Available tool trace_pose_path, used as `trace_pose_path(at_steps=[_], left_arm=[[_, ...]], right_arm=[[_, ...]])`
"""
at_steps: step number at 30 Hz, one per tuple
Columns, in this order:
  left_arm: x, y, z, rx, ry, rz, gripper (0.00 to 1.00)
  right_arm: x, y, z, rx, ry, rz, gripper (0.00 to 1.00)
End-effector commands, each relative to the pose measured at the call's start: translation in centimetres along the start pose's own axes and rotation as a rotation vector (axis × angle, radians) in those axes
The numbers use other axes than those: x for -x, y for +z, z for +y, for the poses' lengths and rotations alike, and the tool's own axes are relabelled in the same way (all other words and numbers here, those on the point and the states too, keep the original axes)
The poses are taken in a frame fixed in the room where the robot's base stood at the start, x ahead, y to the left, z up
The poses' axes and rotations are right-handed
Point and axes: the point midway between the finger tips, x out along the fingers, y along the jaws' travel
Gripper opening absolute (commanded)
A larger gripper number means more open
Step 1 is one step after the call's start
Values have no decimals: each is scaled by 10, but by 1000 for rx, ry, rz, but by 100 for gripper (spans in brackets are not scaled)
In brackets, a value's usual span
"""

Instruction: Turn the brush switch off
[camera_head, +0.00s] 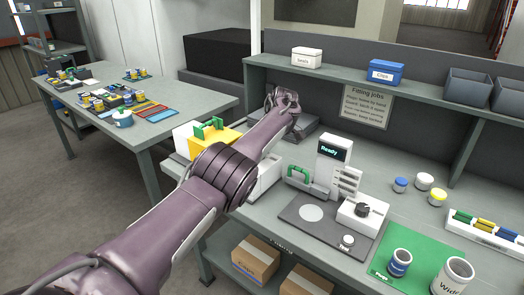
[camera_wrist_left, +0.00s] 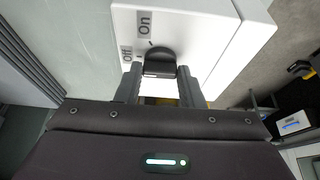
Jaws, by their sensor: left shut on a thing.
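The brush switch shows in the left wrist view as a white box (camera_wrist_left: 205,30) with a dark round knob (camera_wrist_left: 159,58). An "On" label (camera_wrist_left: 144,23) sits above the knob and an "Off" label (camera_wrist_left: 126,54) to its left. Which mark the knob points to is not clear. My left gripper (camera_wrist_left: 160,78) is shut on the knob, one finger on each side. In the head view my left arm reaches over the bench and hides its gripper and the knob. My right gripper is in neither view.
A white station with a "Ready" screen (camera_head: 334,152) and a box with a black knob (camera_head: 362,210) stand right of my arm. A green mat (camera_head: 385,278) holds cups. A shelf (camera_head: 410,92) runs along the back.

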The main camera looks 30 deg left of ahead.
Motion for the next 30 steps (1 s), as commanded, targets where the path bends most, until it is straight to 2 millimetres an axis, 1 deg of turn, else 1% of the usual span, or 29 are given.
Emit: trace_pose_path(at_steps=[6, 7, 12, 19, 22, 26, 30], left_arm=[[0, 0, 0, 2, -1, -1, 12], [0, 0, 0, 2, -1, -1, 36], [0, 0, 0, 1, -1, -1, 56], [0, 0, 0, 0, 0, -1, 56], [5, 0, 0, 0, 1, 0, 56], [23, 0, 1, 0, 2, 0, 56], [46, 1, 1, 0, 3, 0, 56]], right_arm=[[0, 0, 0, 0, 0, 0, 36], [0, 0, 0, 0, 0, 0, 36], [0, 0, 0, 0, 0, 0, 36], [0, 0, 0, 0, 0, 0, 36], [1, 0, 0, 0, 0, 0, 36], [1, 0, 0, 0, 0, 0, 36], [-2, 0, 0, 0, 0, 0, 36]])
